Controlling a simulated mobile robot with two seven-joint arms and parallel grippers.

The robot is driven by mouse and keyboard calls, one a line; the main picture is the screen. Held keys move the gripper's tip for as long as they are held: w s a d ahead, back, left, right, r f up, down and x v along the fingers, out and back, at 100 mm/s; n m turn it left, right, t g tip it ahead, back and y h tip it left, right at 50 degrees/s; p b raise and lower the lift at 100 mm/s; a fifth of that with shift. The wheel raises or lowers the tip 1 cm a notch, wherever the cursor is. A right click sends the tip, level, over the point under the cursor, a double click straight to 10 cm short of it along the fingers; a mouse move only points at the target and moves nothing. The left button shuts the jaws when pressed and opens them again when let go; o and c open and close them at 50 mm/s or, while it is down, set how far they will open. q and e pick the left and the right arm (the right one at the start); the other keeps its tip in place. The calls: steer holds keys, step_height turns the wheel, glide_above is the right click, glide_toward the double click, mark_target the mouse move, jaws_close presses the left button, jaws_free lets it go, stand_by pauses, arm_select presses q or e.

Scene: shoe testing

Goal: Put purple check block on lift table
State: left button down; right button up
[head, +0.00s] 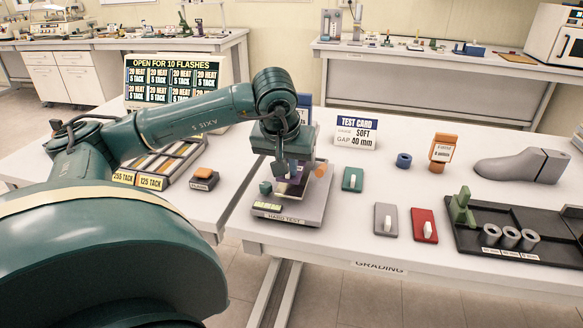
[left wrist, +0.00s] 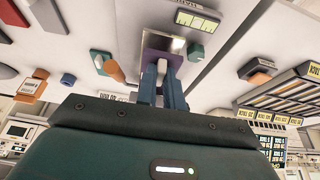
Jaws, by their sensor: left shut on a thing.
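My left gripper (head: 284,172) reaches down over the tester marked HARD TEST (head: 290,217). It is shut on the purple check block (head: 297,187), which is mostly hidden behind the fingers in the head view. In the left wrist view the fingers (left wrist: 162,82) point at a purple surface (left wrist: 152,42) with a shiny plate beside it. The lift table is not clearly told apart from the rest of the tester, and I cannot tell whether the block touches it. My right gripper is not in view.
An orange knob (head: 320,170) and a teal block (head: 265,187) are close to the gripper on the tester. Green (head: 353,179), grey (head: 386,219) and red (head: 424,225) switch plates lie to the right. A black tray (head: 470,243) and a grey shoe last (head: 522,166) are farther right.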

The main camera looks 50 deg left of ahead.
mark_target(289, 176)
arm_select(q)
steer(key=shift+w+a+r, duration=0.1)
steer(key=shift+w+a, duration=0.05)
steer(key=shift+w, duration=0.05)
steer(key=b+x, duration=0.2)
steer(key=x, duration=0.2)
steer(key=shift+s, duration=0.1)
steer(key=shift+s+d+f, duration=0.2)
steer(key=shift+s, duration=0.05)
steer(key=shift+s+d+r, duration=0.1)
steer(key=shift+s+r, duration=0.05)
steer(key=shift+r, duration=0.1)
steer(key=shift+f, duration=0.25)
steer(key=c, duration=1.5)
jaws_free()
steer(key=shift+r, duration=0.1)
